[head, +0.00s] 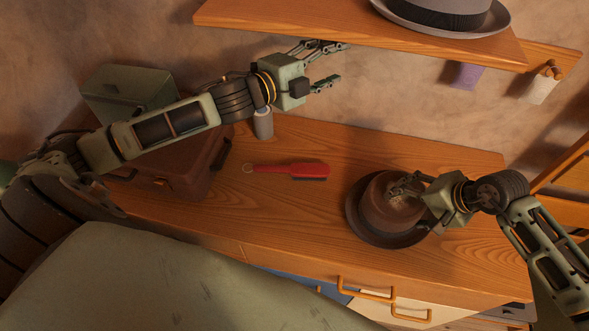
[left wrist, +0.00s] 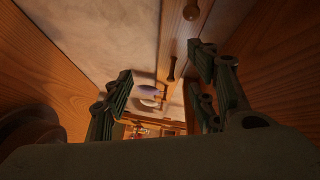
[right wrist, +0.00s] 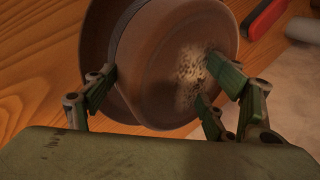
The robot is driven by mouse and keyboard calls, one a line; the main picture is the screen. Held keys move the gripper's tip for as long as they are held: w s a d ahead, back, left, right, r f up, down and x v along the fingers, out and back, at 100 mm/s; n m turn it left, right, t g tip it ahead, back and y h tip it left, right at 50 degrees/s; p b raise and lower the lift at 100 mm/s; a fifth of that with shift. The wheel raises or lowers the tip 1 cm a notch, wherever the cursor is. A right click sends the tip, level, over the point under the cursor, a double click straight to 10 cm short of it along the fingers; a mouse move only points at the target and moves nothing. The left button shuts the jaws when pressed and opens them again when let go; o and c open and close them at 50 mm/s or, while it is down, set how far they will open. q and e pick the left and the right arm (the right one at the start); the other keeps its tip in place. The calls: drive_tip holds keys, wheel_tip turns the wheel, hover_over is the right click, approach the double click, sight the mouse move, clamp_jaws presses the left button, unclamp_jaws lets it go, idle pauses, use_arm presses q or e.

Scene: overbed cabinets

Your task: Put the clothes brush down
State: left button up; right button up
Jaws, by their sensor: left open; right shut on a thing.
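The red clothes brush (head: 290,171) lies flat on the wooden dresser top (head: 450,165), dark bristles along its near edge. Part of it also shows at the top right of the right wrist view (right wrist: 265,17). My left gripper (head: 335,63) is open and empty, up by the shelf's underside, above and behind the brush; its spread fingers show in the left wrist view (left wrist: 160,92). My right gripper (head: 402,187) is shut on the crown of a brown hat (head: 378,212), right of the brush. The hat (right wrist: 165,60) has a pale dusty patch between the fingers.
A wooden shelf (head: 430,55) with a grey hat (head: 450,12) overhangs the back. A peg rail (head: 555,62) holds small sachets. A brown case (head: 180,165) and green box (head: 128,92) stand left. Drawers with wooden handles (head: 366,290) are in front. Dresser room is clear around the brush.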

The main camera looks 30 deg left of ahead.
use_arm(q)
drive_tip(key=s+a+f+n+g+y, duration=0.2)
drive_tip(key=a+f+n+g+y, duration=0.15)
drive_tip(key=f, duration=0.35)
drive_tip(key=n+g, duration=0.3)
drive_tip(key=g, duration=0.4)
approach(296, 171)
drive_tip(key=x, duration=0.3)
drive_tip(key=shift+w+a+f, duration=0.1)
drive_tip(key=shift+w, duration=0.3)
drive_tip(key=shift+s+x, duration=0.1)
drive_tip(key=shift+x, duration=1.35)
drive_tip(key=shift+s+x, duration=0.15)
drive_tip(key=shift+x, duration=1.35)
drive_tip(key=shift+c, duration=0.6)
clamp_jaws()
